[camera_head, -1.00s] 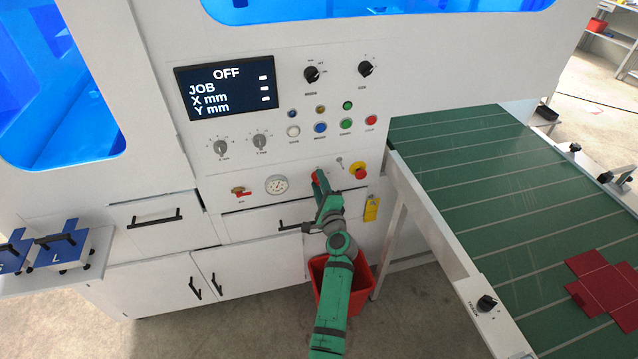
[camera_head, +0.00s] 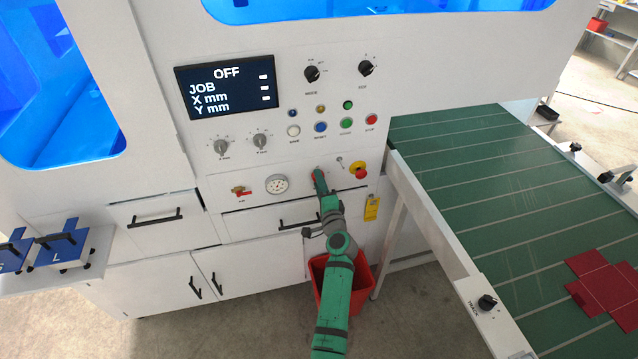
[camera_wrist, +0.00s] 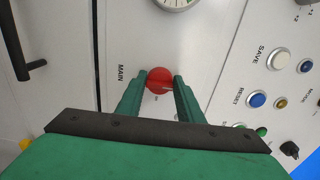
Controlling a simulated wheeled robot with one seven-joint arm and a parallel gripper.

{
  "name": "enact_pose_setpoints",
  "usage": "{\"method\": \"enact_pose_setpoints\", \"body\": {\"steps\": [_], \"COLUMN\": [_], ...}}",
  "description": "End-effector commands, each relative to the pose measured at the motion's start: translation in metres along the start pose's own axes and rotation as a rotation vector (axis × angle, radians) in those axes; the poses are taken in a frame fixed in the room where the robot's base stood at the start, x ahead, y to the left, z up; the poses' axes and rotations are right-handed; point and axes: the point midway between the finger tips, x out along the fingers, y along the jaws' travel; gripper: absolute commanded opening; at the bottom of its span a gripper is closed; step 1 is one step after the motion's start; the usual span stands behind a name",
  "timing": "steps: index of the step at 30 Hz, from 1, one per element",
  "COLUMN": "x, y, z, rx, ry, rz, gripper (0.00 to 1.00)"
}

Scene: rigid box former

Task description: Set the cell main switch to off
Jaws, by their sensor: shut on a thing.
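The main switch is a red round knob (camera_wrist: 160,80) on the white panel, beside the label MAIN in the wrist view. My gripper (camera_wrist: 163,84) has its two green fingers on either side of the knob, shut on it. In the head view my gripper (camera_head: 319,175) reaches the panel below the row of coloured buttons, and its fingers and arm cover most of the switch. The screen (camera_head: 226,88) reads OFF, with JOB, X mm and Y mm below. I cannot make out the switch's position marks.
A red and yellow emergency stop (camera_head: 359,171) and a yellow tag (camera_head: 371,208) are just right of my gripper. A gauge (camera_head: 277,184) and the red AIR handle (camera_head: 240,192) are to its left. A drawer handle (camera_head: 299,225) and a red bin (camera_head: 362,290) are below.

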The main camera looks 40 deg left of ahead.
Motion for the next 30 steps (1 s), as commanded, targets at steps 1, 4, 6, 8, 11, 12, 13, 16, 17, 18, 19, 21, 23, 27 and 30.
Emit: {"method": "enact_pose_setpoints", "body": {"steps": [1,4,6,8,11,12,13,16,17,18,19,21,23,27,30], "x": [0.0,0.0,0.0,0.0,0.0,0.0,0.0,-0.004,-0.006,-0.01,-0.014,-0.025,-0.036,-0.062,-0.079], "y": [0.001,0.002,0.001,0.001,0.001,0.001,0.001,0.001,0.001,0.001,0.001,0.002,0.002,0.001,0.002], "z": [0.001,0.001,0.001,0.001,0.001,0.0,0.0,0.0,0.0,0.0,0.0,0.0,-0.001,0.0,0.0], "rx": [-0.001,0.0,0.0,0.0,0.0,0.0,0.0,0.001,0.001,0.002,0.002,0.001,0.0,0.001,0.001], "ry": [-0.002,-0.002,-0.002,-0.001,-0.001,-0.001,-0.001,0.0,0.0,0.0,0.0,0.0,0.002,0.001,0.001], "rz": [0.002,0.002,0.002,0.002,0.001,0.001,0.001,0.001,0.001,0.001,0.001,0.002,0.002,0.001,0.002], "gripper": [0.11,0.45,0.51,0.51,0.51,0.51,0.51,0.51,0.51,0.51,0.51,0.51,0.51,0.51,0.51]}}
